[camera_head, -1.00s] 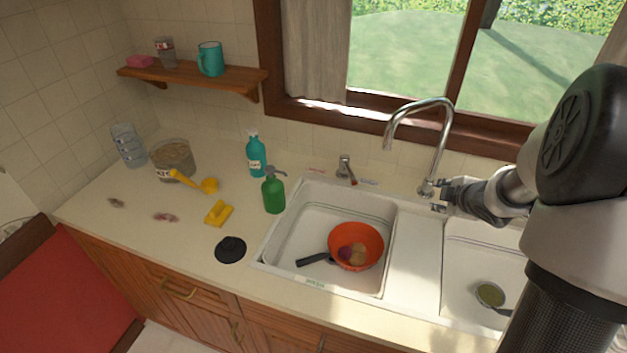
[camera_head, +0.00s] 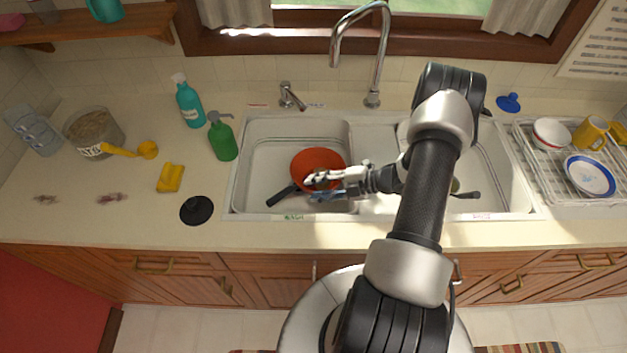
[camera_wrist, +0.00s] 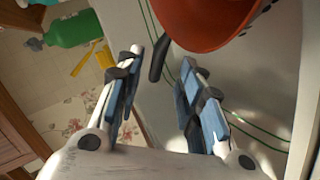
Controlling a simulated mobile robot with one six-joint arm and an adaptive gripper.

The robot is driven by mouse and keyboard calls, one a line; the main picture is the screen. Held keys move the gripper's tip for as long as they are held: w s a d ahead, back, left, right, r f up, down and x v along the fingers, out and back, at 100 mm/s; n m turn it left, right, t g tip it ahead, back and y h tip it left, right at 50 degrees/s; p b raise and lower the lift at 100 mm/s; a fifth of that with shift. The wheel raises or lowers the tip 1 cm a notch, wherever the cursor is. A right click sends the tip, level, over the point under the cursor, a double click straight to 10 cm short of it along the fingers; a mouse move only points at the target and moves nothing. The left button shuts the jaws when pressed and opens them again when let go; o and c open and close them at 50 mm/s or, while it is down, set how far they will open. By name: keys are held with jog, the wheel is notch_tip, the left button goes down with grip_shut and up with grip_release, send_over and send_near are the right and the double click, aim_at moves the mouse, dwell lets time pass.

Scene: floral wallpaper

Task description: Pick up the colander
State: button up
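The colander appears to be the orange-red bowl (camera_head: 313,160) in the left sink basin. In the wrist view its rounded wall (camera_wrist: 205,22) fills the top, with small dark holes near its right edge. A black handle (camera_head: 281,196) lies at its lower left; whether it belongs to the colander cannot be told. My gripper (camera_head: 322,182) is over the near side of the bowl and hides part of it. In the wrist view my gripper (camera_wrist: 162,58) has its fingers well apart, with nothing held. The black handle's end shows between the fingertips, beyond or between them.
The tall faucet (camera_head: 374,60) stands behind the sink. A green bottle (camera_head: 222,137) and a teal bottle (camera_head: 188,103) stand left of the basin. A black plunger-like disc (camera_head: 196,210) lies on the counter. A dish rack (camera_head: 545,180) with dishes is at the right.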

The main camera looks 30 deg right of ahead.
aim_at(292, 190)
jog(key=b+x, duration=0.1)
jog(key=x, duration=0.8)
jog(key=shift+w+a+f, duration=0.1)
jog(key=shift+a+f, duration=0.05)
jog(key=b+x, duration=0.1)
jog(key=x, duration=0.3)
jog(key=shift+a+f+b, duration=0.2)
jog(key=shift+a+b, duration=0.2)
jog(key=shift+a, duration=0.05)
jog(key=shift+w+a+f, duration=0.1)
jog(key=shift+w+a, duration=0.1)
jog(key=shift+w, duration=0.05)
grip_shut()
